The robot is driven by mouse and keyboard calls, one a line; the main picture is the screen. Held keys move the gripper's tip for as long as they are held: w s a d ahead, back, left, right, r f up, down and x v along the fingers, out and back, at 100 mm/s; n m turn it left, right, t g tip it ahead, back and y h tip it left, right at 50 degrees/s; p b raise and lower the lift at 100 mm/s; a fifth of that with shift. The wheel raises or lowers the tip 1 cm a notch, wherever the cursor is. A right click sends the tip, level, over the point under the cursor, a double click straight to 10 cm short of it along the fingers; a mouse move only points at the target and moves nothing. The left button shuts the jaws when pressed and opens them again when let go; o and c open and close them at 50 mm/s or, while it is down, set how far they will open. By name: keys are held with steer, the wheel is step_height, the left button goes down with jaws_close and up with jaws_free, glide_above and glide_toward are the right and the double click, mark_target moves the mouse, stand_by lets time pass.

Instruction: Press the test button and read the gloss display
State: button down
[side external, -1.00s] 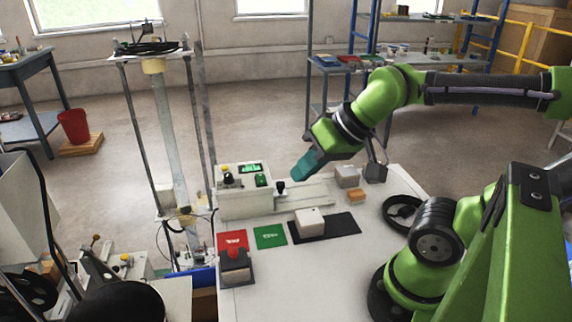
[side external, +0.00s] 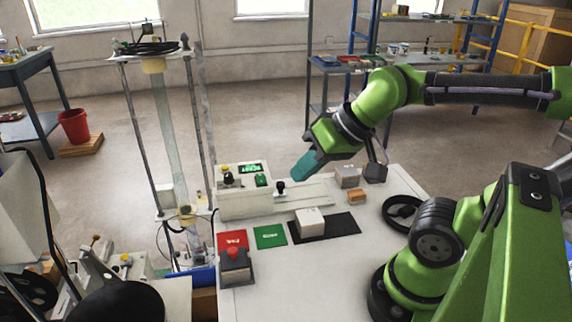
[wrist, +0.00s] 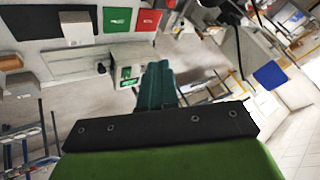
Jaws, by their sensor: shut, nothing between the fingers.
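The cream tester box (side external: 245,205) stands at the left back of the white table. On its top are a small display (side external: 250,169) with green lettering too small to read surely, a green button (side external: 262,180), a black knob (side external: 228,179) and a yellow button (side external: 225,168). My gripper (side external: 299,174) has teal fingers, shut and empty. It hangs tilted above the table, to the right of the box and apart from it.
A pale tile (side external: 310,222) sits on a black mat (side external: 340,224). Red (side external: 232,240) and green (side external: 270,237) cards lie left of it. A red emergency button (side external: 234,253) is in front. Grey (side external: 347,176) and orange (side external: 357,197) blocks stand at the right back.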

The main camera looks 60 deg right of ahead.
stand_by(0.4)
steer(key=m+t+h, duration=0.2)
steer(key=m+h, duration=0.1)
steer(key=m, duration=0.4)
glide_above(228, 168)
step_height(228, 168, down, 3)
steer(key=shift+f, duration=0.15)
steer(key=shift+f, duration=4.35)
steer(key=shift+f, duration=0.4)
